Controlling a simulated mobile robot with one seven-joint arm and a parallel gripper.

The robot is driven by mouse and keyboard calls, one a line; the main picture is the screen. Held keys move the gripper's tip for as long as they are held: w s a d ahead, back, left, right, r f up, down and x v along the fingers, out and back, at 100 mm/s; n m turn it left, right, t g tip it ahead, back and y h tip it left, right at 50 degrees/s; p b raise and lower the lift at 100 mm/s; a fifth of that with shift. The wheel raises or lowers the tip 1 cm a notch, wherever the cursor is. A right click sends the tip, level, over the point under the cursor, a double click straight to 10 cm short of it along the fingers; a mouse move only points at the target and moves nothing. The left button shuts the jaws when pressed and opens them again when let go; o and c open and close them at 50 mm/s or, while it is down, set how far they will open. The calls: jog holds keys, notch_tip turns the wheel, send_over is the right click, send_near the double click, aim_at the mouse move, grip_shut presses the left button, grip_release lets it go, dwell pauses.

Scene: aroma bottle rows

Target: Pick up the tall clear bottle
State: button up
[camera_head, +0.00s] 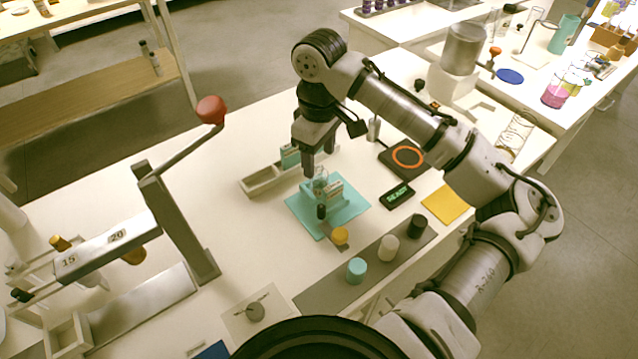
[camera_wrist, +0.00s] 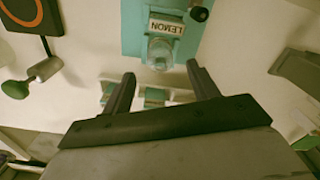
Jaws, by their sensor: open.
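A clear bottle (camera_head: 320,187) stands at the teal stand (camera_head: 300,209), partly hidden beneath my gripper (camera_head: 318,160) in the head view. My gripper (camera_wrist: 161,73) is open and points down. Its fingertips are spread to either side of the bottle's line, with the bottle just beyond them in the wrist view. Nothing is held. The gap in height between fingertips and bottle is hard to judge.
A dark-capped bottle (camera_head: 321,211) and a yellow cap (camera_head: 340,235) are at the stand's front. A white tray (camera_head: 266,178) is behind; a READY display (camera_head: 397,194) is right.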

aim_at(319, 173)
jog(key=shift+f+p, duration=0.45)
jog(key=shift+f, duration=2.5)
jog(key=c, duration=1.1)
jog(key=shift+r, duration=0.1)
